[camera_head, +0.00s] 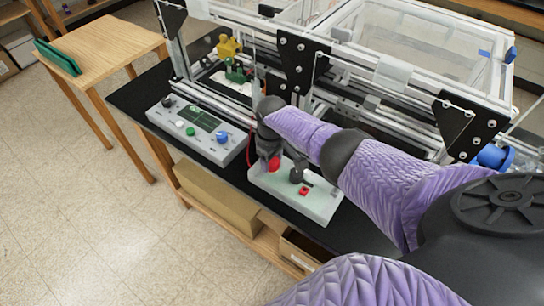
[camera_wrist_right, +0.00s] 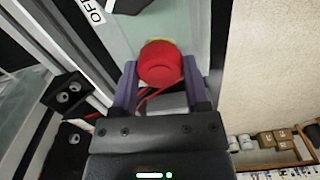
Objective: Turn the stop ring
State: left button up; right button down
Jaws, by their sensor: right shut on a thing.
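The red round stop ring (camera_head: 274,163) sits on the pale control box (camera_head: 318,207) at the front of the black bench. In the right wrist view the red stop ring (camera_wrist_right: 160,62) is large, with a bit of yellow showing behind it. My right gripper (camera_head: 270,153) reaches down onto it from above. In the wrist view its two purple-grey fingers (camera_wrist_right: 158,82) stand on either side of the red ring and are shut on it. My left gripper is not in view.
The same box carries a dark switch (camera_head: 297,173) and a red square (camera_head: 304,191). A panel (camera_head: 171,126) with a dark screen and coloured knobs stands to the left. An aluminium frame machine (camera_head: 290,58) rises behind. A wooden side table (camera_head: 105,45) stands at far left.

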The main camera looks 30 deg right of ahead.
jog(key=shift+c, duration=1)
grip_release()
jog(key=shift+o, duration=0.7)
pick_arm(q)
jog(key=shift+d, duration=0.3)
pick_arm(e)
notch_tip(320, 180, up, 9)
jog(key=p, duration=0.4)
jog(key=shift+r+p, duration=0.1)
jog(key=shift+p, duration=0.25)
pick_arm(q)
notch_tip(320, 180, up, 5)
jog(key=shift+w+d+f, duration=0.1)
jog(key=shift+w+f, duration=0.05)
pick_arm(e)
jog(key=shift+r, duration=0.35)
